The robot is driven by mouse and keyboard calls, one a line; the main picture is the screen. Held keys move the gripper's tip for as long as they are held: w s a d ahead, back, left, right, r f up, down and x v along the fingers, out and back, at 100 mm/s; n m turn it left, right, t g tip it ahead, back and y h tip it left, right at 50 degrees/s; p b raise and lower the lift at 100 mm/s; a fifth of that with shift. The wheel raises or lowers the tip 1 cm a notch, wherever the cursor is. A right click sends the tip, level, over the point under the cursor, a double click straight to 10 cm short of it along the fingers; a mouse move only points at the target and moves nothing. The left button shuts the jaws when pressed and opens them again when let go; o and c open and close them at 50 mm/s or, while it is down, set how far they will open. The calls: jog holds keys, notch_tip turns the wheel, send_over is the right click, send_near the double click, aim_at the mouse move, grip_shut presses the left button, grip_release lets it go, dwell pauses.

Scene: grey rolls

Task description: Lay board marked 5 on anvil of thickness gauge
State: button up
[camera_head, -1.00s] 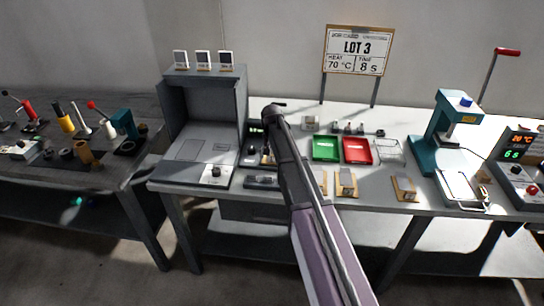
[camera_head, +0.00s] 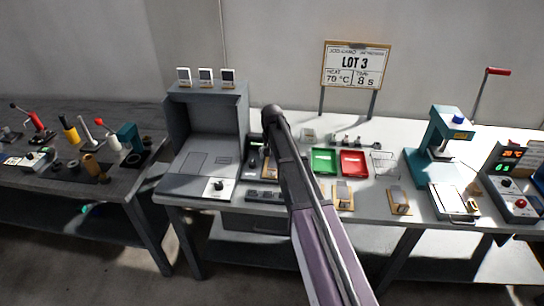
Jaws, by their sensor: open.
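My arm reaches up from the bottom of the head view, and its far end is over the left part of the white bench. My gripper (camera_head: 265,158) is mostly hidden behind the arm; only a dark sliver shows, low over small dark devices, and I see nothing held. Small boards on tan bases lie at the bench front, one just right of my arm (camera_head: 344,195) and one farther right (camera_head: 400,202). No 5 is readable on them. A dark device (camera_head: 254,160) left of my arm may be the thickness gauge; its anvil cannot be made out.
A grey open-fronted cabinet (camera_head: 205,125) stands left. A green tray (camera_head: 324,161), a red tray (camera_head: 355,163) and a wire rack (camera_head: 384,163) are behind the boards. A teal press (camera_head: 440,145) and a control box (camera_head: 515,185) stand right.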

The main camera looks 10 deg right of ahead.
jog(key=shift+r+p, duration=1.9)
jog(key=shift+r, duration=0.35)
jog(key=s+n, duration=0.3)
jog(key=s, duration=2.6)
jog(key=shift+n, duration=0.3)
